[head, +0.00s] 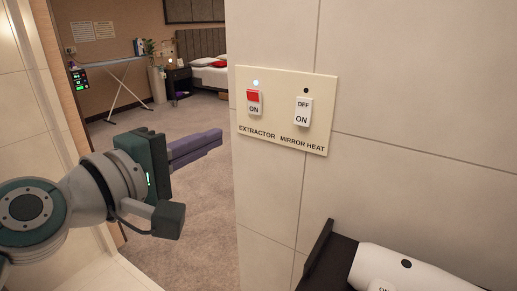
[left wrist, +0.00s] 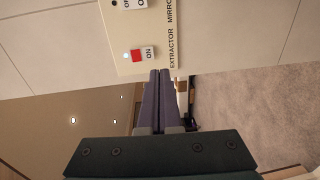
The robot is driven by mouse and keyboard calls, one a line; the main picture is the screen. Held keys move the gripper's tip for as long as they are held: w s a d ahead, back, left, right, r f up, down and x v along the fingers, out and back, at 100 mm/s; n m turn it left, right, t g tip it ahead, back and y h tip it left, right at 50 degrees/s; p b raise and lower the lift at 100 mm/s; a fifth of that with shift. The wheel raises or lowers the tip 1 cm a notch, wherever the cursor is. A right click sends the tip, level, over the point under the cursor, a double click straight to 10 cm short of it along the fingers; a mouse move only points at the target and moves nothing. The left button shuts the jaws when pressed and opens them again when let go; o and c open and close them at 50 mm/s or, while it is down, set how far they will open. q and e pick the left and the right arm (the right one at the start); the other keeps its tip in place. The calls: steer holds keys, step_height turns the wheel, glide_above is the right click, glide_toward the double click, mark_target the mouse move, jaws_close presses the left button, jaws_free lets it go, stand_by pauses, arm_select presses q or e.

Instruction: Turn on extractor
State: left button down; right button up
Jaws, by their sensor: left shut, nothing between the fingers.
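The cream switch plate (head: 281,126) is on the tiled wall, right of centre in the head view. Its left rocker is the extractor switch (head: 254,103), with a red upper part, "ON" below, and a bright indicator light (head: 256,82) above. The mirror heat switch (head: 302,112) beside it shows "OFF" and "ON" under a dark indicator. My left gripper (head: 220,138) is shut and empty, left of the plate and apart from the extractor switch. In the left wrist view its fingertips (left wrist: 160,72) appear just below the extractor switch (left wrist: 143,54). My right gripper is out of view.
A white device (head: 400,268) beside a dark holder (head: 325,262) is at the lower right. The wall edge stands by my left fingers, with a carpeted bedroom beyond. An ironing board (head: 122,78) and a bed (head: 206,73) are far back.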

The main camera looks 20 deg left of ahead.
arm_select(q)
steer(key=shift+s+a+f+b, duration=0.1)
steer(key=shift+s+b, duration=0.1)
steer(key=shift+s, duration=0.6)
steer(key=shift+s+a+f+b, duration=0.15)
steer(key=shift+s, duration=0.7)
steer(key=shift+s+a+f+b, duration=0.1)
steer(key=shift+s+b, duration=0.1)
steer(key=shift+s, duration=0.6)
